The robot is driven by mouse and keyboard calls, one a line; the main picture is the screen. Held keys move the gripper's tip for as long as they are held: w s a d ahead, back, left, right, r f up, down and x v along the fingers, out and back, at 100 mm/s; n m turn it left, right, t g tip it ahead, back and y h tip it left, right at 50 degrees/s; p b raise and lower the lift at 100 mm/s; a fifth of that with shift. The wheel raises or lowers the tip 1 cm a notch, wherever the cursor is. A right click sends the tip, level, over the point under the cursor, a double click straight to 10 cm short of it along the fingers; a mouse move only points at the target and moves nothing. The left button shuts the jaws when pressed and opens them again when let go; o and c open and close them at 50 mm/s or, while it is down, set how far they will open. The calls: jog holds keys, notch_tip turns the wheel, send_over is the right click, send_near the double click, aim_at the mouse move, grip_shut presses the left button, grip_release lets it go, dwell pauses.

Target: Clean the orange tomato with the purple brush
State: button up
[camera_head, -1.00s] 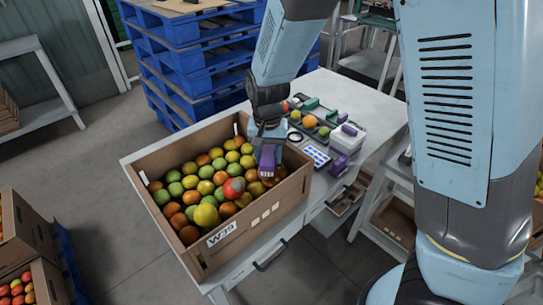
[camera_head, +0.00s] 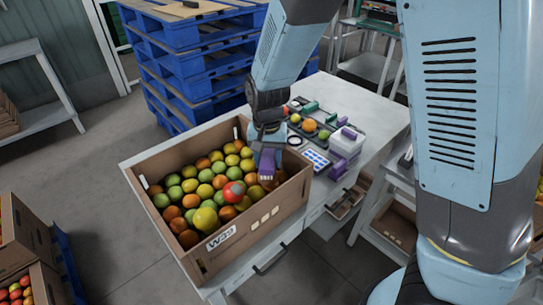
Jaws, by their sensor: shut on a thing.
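My gripper (camera_head: 268,147) is over the right inner side of the cardboard crate (camera_head: 222,240). It is shut on the purple brush (camera_head: 267,163), which points down toward the tomatoes. Orange tomatoes lie below and near the brush, partly hidden by it; I cannot tell whether it touches one. An orange tomato (camera_head: 309,125) also sits on the dark tray (camera_head: 336,117) on the table behind, apart from my gripper. Other orange tomatoes, such as one at the crate's front (camera_head: 189,238), lie among green, yellow and red ones.
The crate stands on a white table (camera_head: 360,95). A white box (camera_head: 346,146) with purple items, a blue-dotted card (camera_head: 316,160) and a dark ring (camera_head: 295,141) lie right of it. Blue pallets (camera_head: 190,65) are stacked behind. The crate walls surround my gripper's low position.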

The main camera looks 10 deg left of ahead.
aim_at(267, 163)
jog(key=shift+s+d+f, duration=0.1)
jog(key=shift+s+d, duration=0.05)
jog(key=shift+s, duration=1.35)
jog(key=shift+c, duration=0.5)
jog(key=shift+w, duration=0.15)
jog(key=shift+w+a, duration=0.2)
jog(key=shift+w, duration=1.95)
jog(key=shift+s, duration=0.15)
jog(key=shift+s+d, duration=0.2)
jog(key=shift+s, duration=1.85)
jog(key=shift+w, duration=0.1)
jog(key=shift+w+a, duration=0.2)
jog(key=shift+w, duration=1.9)
